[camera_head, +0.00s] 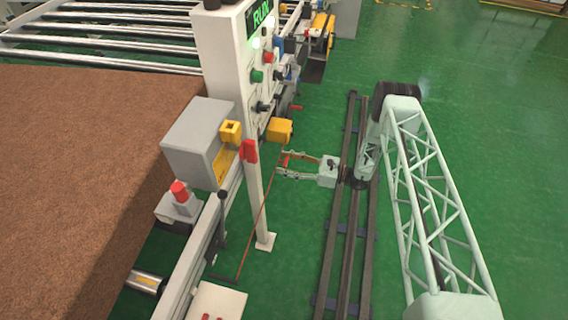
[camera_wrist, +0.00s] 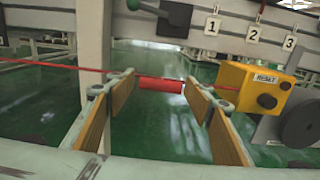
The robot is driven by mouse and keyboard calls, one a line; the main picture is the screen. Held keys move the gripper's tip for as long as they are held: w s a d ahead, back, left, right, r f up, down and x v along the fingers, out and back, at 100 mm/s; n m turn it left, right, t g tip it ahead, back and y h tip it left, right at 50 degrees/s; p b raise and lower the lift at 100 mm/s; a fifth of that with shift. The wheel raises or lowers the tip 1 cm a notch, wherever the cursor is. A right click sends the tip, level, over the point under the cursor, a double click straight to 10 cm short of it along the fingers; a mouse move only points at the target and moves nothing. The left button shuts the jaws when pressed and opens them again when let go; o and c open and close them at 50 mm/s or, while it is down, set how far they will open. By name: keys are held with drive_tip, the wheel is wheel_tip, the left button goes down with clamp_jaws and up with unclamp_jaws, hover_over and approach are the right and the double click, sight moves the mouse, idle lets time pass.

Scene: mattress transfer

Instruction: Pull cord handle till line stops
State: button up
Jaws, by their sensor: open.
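The red cord handle (camera_wrist: 160,85) is a short red cylinder on a thin red cord (camera_wrist: 60,66) in the wrist view. My gripper (camera_wrist: 158,92) is open, with wood-toned pads on either side of the handle. Gaps show between the pads and the handle, so it is not held. In the head view my gripper (camera_head: 281,164) reaches left from the rail toward the cord, and the handle (camera_head: 285,158) shows small near its fingertips. The cord (camera_head: 262,215) runs from near the yellow box (camera_head: 280,130) down to the lower left.
A white control post (camera_head: 222,50) with a green RUN display (camera_head: 261,14) stands behind the cord. The yellow RESET box (camera_wrist: 255,85) is right of my gripper in the wrist view. A brown mattress (camera_head: 80,180) lies left. Green floor is clear around the rail.

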drive_tip(key=shift+a, duration=0.3)
drive_tip(key=shift+c, duration=0.8)
